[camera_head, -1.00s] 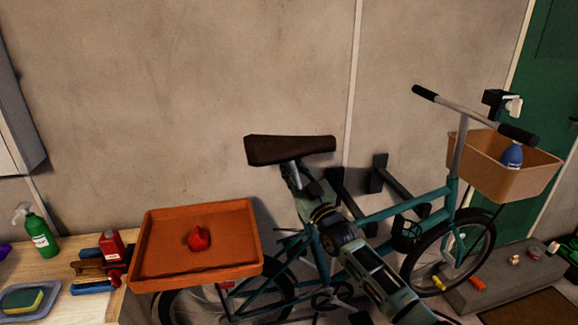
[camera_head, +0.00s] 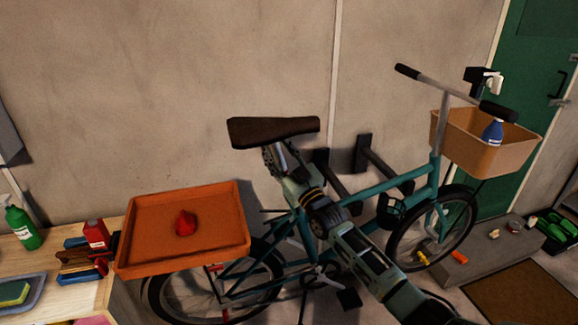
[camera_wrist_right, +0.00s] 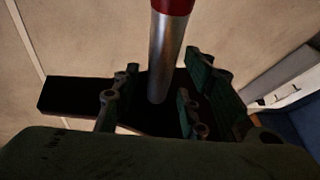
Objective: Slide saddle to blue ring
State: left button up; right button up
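The dark brown saddle (camera_head: 272,131) tops the teal bicycle (camera_head: 376,194) in the head view. My right gripper (camera_head: 277,158) is just below the saddle, at the seat post. In the right wrist view the saddle's dark underside (camera_wrist_right: 72,96) lies behind the fingers. The silver seat post (camera_wrist_right: 164,55), with a red band (camera_wrist_right: 173,5) at the top edge of the picture, stands between the open fingers of my right gripper (camera_wrist_right: 158,92). Gaps show on both sides of the post. I see no blue ring; my right arm covers part of the frame. My left gripper is out of view.
An orange tray (camera_head: 132,251) with a red object (camera_head: 186,223) is over the rear wheel. A tan basket (camera_head: 515,156) holding a blue bottle (camera_head: 492,131) is at the front. Dark wall brackets (camera_head: 363,153) stand behind the frame. A workbench (camera_head: 50,262) is at left.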

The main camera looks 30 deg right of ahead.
jog(key=v, duration=1)
jog(key=shift+s, duration=0.45)
jog(key=shift+f, duration=0.1)
jog(key=s+a+f+m+g+h, duration=0.1)
jog(key=s+f+g, duration=0.3)
jog(key=f, duration=1.1)
jog(key=s+a+f+g+b, duration=0.1)
jog(key=s+f+g, duration=0.3)
jog(key=f, duration=1.1)
jog(key=s+f+m+g+h, duration=0.1)
jog(key=s+f+g, duration=0.3)
jog(key=f, duration=1.2)
jog(key=s+a+f+g+b, duration=0.1)
jog(key=s+a+f+g, duration=0.15)
jog(key=s+f, duration=0.65)
jog(key=s+a+f+g, duration=0.25)
jog(key=s+f, duration=0.45)
jog(key=s, duration=0.4)
jog(key=s+a+f+g, duration=0.1)
jog(key=s+a+f, duration=0.1)
jog(key=s, duration=0.5)
jog(key=s+a+f+g, duration=0.1)
jog(key=s+f+g, duration=0.1)
jog(key=s, duration=0.5)
jog(key=s+a+f+g, duration=0.1)
jog(key=s+a+f, duration=0.1)
jog(key=s, duration=0.5)
jog(key=shift+s+a+f, duration=0.3)
jog(key=shift+s+f, duration=0.1)
jog(key=shift+f, duration=0.35)
